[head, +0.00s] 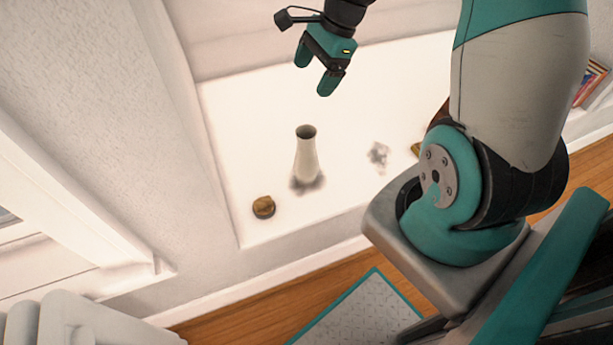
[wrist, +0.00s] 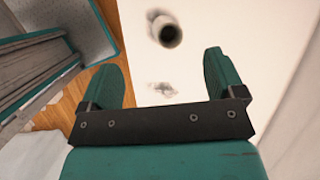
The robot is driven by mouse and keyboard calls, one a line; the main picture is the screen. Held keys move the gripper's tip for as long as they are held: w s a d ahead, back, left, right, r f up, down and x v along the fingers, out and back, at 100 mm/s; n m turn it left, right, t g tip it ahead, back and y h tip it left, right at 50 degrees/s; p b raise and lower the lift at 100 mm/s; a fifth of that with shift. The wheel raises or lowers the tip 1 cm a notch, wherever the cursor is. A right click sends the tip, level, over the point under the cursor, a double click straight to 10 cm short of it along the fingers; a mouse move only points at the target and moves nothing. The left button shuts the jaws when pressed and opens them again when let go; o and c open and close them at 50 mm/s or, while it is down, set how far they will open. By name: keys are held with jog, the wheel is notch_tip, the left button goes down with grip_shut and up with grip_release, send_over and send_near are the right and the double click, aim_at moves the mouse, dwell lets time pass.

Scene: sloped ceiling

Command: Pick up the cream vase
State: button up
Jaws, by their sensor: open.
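The cream vase (head: 306,158) stands upright on a white surface (head: 345,110) in the head view, with a dark round opening at its top. In the wrist view the vase (wrist: 169,33) shows from above, near the top edge and beyond the fingertips. My gripper (head: 314,84) is open and empty, above the surface and higher than the vase in the head view. The gripper does not touch the vase.
A small brown round object (head: 263,207) lies left of the vase near the surface's front edge. A yellowish object (head: 416,149) is partly hidden behind my arm. Books (head: 590,82) stand at the far right. A wall (head: 110,110) borders the surface on the left.

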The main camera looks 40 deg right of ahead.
aim_at(314, 133)
jog(key=d+f+m+b, duration=0.2)
jog(key=d+f+m, duration=0.3)
jog(key=d+f, duration=0.15)
jog(key=shift+m, duration=0.3)
jog(key=b+x, duration=0.1)
jog(key=x, duration=1)
jog(key=shift+w+a+f, duration=0.15)
jog(key=shift+w+f, duration=0.05)
jog(key=shift+f, duration=0.05)
jog(key=shift+t, duration=0.3)
jog(key=b+x, duration=0.1)
jog(key=x, duration=0.4)
jog(key=shift+a+f+b, duration=0.2)
jog(key=shift+f+b, duration=0.1)
jog(key=c, duration=1.6)
jog(key=shift+r, duration=0.1)
